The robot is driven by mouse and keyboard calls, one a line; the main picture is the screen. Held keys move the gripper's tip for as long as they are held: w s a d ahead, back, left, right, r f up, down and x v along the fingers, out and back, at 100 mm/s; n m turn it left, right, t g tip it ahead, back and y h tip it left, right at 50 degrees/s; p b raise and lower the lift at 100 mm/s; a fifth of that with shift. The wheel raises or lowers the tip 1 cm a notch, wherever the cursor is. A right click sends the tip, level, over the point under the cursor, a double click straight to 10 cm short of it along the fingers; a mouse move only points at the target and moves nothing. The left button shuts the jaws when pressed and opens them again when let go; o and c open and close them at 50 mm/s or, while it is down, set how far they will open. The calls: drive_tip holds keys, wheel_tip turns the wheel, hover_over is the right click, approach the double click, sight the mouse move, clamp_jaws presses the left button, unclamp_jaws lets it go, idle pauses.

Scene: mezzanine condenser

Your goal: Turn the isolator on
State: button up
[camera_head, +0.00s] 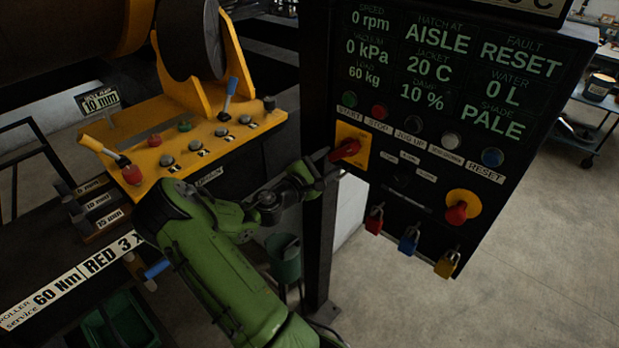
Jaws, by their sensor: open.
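A red rotary handle on a square yellow plate (353,138), which looks like the isolator, is at the left side of the black control panel (400,140). The red handle (345,150) lies slanted, its left end lower. My gripper (326,158) is open, with its fingertips right at the handle's left end. I cannot tell whether they touch it or straddle it. A second red knob on a round yellow base (457,212) is lower right on the panel.
Red (374,221), blue (409,241) and yellow (447,264) padlocks hang along the panel's lower edge. A dark post (318,235) stands under its left side.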

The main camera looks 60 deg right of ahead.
drive_tip(key=w+a+b, duration=0.1)
drive_tip(key=a, duration=0.9)
drive_tip(key=shift+w+a, duration=0.35)
drive_tip(key=shift+a, duration=0.05)
drive_tip(key=shift+f, duration=0.1)
